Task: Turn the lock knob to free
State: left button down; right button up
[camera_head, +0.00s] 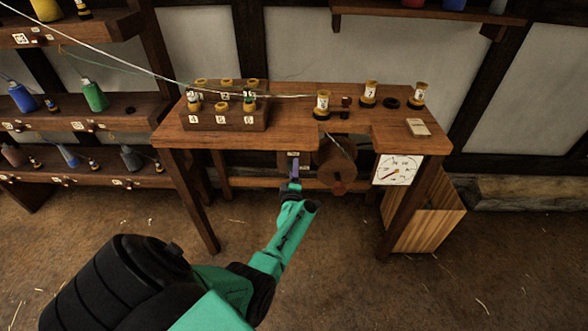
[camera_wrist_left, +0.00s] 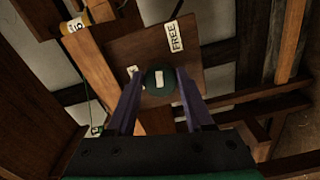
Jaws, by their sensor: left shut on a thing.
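The lock knob (camera_wrist_left: 151,78) is a round dark green knob with a white mark on its face, on a square wooden plate (camera_wrist_left: 198,57). A white label reading FREE (camera_wrist_left: 175,37) sits at the plate's upper right in the left wrist view. My left gripper (camera_wrist_left: 158,82) is shut on the knob, with one purple finger on each side. In the head view my left gripper (camera_head: 295,172) reaches under the bench's front edge, and the knob is hidden there. A smaller pale label (camera_wrist_left: 132,71) left of the knob is partly covered and unreadable. My right gripper is not in view.
The wooden bench (camera_head: 290,128) carries a numbered bobbin rack (camera_head: 225,118) and several loose bobbins. A round dial (camera_head: 398,170) hangs at its right front, above a wooden crate (camera_head: 425,215). A crank wheel (camera_head: 338,165) is right of my gripper. Shelves stand left.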

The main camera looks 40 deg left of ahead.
pick_arm(q)
jog(key=shift+f+m, duration=0.1)
jog(key=shift+m, duration=0.6)
jog(key=shift+c, duration=1.7)
grip_release()
jog(key=shift+s+d, duration=0.1)
